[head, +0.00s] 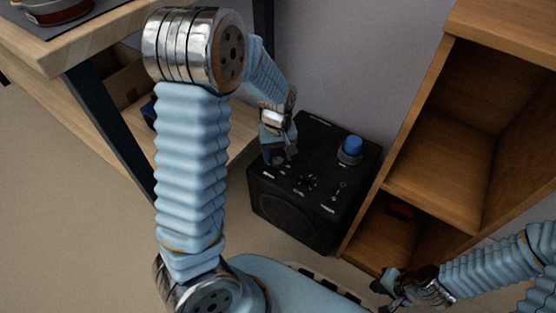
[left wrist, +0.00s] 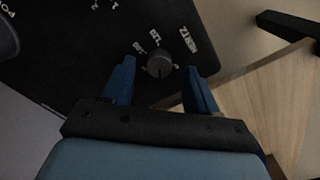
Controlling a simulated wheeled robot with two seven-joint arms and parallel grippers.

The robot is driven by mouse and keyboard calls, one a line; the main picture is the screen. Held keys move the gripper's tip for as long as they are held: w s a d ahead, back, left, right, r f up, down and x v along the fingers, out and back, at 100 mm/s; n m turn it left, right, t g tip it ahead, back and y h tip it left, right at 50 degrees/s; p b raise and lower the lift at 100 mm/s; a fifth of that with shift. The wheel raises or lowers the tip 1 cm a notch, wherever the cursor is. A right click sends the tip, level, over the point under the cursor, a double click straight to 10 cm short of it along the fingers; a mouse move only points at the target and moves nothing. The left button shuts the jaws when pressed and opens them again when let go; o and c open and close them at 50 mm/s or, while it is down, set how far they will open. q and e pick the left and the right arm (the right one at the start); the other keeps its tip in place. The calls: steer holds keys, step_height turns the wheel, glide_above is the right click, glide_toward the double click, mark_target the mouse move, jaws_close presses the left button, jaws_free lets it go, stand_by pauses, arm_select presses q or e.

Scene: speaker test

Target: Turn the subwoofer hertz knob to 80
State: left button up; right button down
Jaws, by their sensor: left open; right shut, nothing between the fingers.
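The black subwoofer (head: 325,220) stands on the floor, with its controls and white markings on its top. In the left wrist view, a small dark round knob (left wrist: 160,64) sits beside the white hertz label (left wrist: 188,39), with smaller number marks around it. I cannot tell clearly which mark it points to. My left gripper (head: 281,153) is over the top's left part. In the wrist view, its blue fingers are open, one on each side of the knob, with visible gaps. My right gripper (head: 385,290) is shut and empty at the lower right, away from the subwoofer.
A larger blue-topped knob (head: 351,146) rises from the subwoofer's far right part. A wooden shelf unit (head: 440,160) stands close on the right. A wooden table (head: 105,25) with a dark leg is at the left. The wall is behind; open floor lies at the lower left.

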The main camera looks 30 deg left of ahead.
arm_select(q)
steer(key=shift+f, duration=1)
steer(key=shift+c, duration=0.3)
steer(key=c, duration=1)
steer(key=m, duration=0.3)
steer(key=shift+r, duration=0.1)
steer(key=m, duration=0.2)
steer(key=shift+m+p, duration=0.3)
steer(key=shift+p, duration=0.1)
steer(key=m, duration=0.5)
steer(key=shift+a+m+p, duration=0.1)
steer(key=shift+m+p, duration=0.2)
steer(key=shift+m, duration=0.4)
